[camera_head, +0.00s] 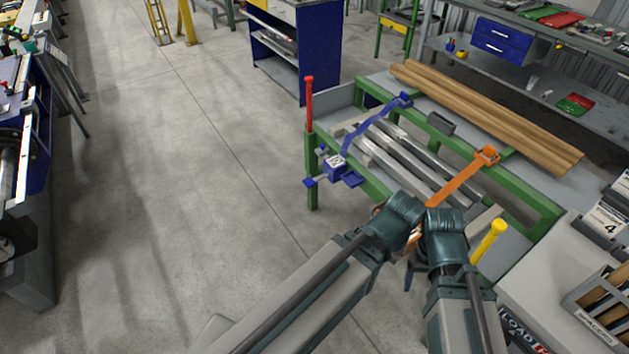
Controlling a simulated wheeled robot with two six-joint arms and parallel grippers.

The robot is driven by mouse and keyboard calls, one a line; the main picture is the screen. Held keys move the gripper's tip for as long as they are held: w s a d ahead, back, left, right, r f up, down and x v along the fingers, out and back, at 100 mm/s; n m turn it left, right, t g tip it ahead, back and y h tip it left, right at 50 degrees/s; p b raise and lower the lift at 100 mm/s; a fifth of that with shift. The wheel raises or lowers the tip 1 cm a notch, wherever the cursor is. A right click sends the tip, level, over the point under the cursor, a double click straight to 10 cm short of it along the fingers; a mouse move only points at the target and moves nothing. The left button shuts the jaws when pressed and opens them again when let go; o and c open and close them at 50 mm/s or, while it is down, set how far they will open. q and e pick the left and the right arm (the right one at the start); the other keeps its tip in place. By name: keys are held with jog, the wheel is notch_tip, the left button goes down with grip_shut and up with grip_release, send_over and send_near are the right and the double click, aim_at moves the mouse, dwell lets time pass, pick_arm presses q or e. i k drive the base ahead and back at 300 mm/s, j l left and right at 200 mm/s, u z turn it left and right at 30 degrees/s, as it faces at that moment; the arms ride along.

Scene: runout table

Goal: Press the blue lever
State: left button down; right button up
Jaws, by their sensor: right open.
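A blue strap (362,129) runs across the green-framed runout table (374,184) over several grey metal bars (392,163). At its near end hangs a blue ratchet block (337,169) with a white label, and blue lever-like parts (351,181) stick out from it. An orange strap (457,184) crosses the bars farther right; its near end is partly hidden by my arms. My right gripper (409,262) is below my wrists near that orange end, apart from the blue block. It is open, and its fingers are mostly hidden. My left gripper is hidden behind my left wrist.
A red post (309,104) stands at the table's left corner and a yellow post (488,241) at its near right. Wooden beams (485,112) lie along the far side. A grey cabinet (560,285) is at right. The floor left of the table is clear.

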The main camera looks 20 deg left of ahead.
aim_at(309, 182)
jog(key=i+j+u, duration=0.25)
jog(key=i+j, duration=0.5)
